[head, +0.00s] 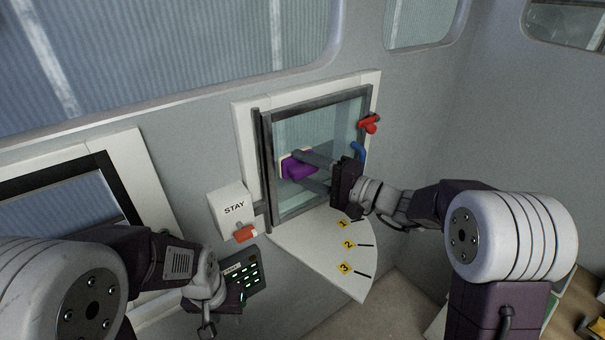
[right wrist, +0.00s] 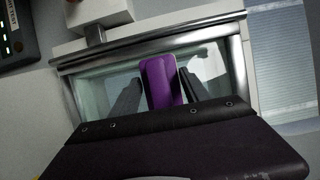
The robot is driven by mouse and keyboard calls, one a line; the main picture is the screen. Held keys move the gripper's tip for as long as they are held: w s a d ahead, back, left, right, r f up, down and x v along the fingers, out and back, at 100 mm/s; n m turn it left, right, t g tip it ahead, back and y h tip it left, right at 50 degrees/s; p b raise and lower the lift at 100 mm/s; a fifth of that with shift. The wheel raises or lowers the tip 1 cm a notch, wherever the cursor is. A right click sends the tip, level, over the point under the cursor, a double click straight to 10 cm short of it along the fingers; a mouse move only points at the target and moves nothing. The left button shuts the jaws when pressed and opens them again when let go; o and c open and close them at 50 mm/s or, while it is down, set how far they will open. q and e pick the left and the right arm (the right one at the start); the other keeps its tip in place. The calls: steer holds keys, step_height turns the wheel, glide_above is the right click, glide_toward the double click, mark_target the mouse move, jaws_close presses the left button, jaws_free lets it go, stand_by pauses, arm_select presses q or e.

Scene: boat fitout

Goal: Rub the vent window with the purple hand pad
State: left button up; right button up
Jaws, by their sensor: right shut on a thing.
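The vent window (head: 335,125) is a glass pane in a dark metal frame set in the wall at the middle of the head view. Its glass and metal edge also show in the right wrist view (right wrist: 88,83). The purple hand pad (head: 297,167) is at the left part of the pane, close against the glass; whether it touches I cannot tell. My right gripper (head: 312,172) is shut on the pad, which shows between its fingers in the right wrist view (right wrist: 160,82). My left gripper (head: 212,318) is low at the left, away from the window; its jaws are unclear.
A white STAY box (head: 230,206) with an orange-red lever (head: 245,233) sits left of the window. A dark keypad (head: 241,272) is below it. A white quarter plate (head: 310,250) marked 1, 2, 3 juts out beneath the window. Red (head: 369,124) and blue (head: 357,151) handles are at its right edge.

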steer(key=shift+w+d+f+b, duration=0.1)
steer(key=shift+w+d+b, duration=0.15)
steer(key=shift+w+d, duration=1.1)
steer(key=shift+w+d+r+b, duration=0.1)
steer(key=shift+w+d+b, duration=0.1)
steer(key=shift+w+d, duration=1.1)
steer(key=shift+w+d+f+b, duration=0.2)
steer(key=shift+w+d, duration=0.5)
steer(key=shift+d, duration=1.25)
steer(key=shift+r, duration=0.1)
steer(key=shift+a, duration=0.1)
steer(key=shift+s, duration=0.15)
steer(key=s+d+b, duration=0.1)
steer(key=s+b, duration=0.1)
steer(key=s+d+b, duration=0.2)
steer(key=shift+s+d, duration=0.3)
steer(key=shift+s, duration=0.05)
